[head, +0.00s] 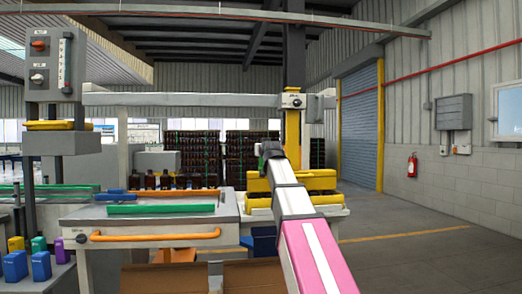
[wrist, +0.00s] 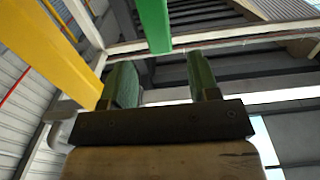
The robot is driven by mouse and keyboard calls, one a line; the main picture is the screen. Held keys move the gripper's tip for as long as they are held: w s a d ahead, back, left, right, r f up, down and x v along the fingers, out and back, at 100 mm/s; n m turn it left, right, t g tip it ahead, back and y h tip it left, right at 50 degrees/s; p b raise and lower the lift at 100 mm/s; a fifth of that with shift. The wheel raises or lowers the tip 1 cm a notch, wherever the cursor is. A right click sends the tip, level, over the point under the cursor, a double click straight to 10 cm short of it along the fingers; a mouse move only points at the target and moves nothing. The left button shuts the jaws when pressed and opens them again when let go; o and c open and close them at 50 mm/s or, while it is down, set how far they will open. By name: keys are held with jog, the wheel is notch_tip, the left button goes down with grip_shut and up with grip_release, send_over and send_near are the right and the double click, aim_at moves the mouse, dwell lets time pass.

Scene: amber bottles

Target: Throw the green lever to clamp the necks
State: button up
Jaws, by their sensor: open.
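A green lever (wrist: 153,25) hangs into the top of the wrist view as a flat green bar. My gripper (wrist: 162,82) is open and empty, its two green-padded fingers apart. The lever's lower end is in line with the gap between the fingers, a little left of its middle; I cannot tell how far beyond the tips it is. In the head view my gripper (head: 268,149) is a small dark shape at the end of my arm, in front of the yellow post. I cannot make out the lever there. Amber bottles (head: 167,181) stand in a row left of my gripper.
A yellow post (head: 292,132) rises beside my gripper and also fills the upper left of the wrist view (wrist: 60,55). A grey beam (head: 180,99) crosses above the bottles. A bench with an orange rail (head: 155,235) stands front left. The floor (head: 430,250) at right is clear.

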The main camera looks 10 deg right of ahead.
jog(key=w, duration=0.7)
jog(key=shift+w, duration=0.3)
grip_shut()
jog(key=s+f+t, duration=0.1)
jog(key=s+t, duration=0.5)
jog(key=t, duration=0.1)
jog(key=shift+s+t, duration=0.25)
jog(key=shift+t, duration=0.15)
dwell(0.5)
grip_release()
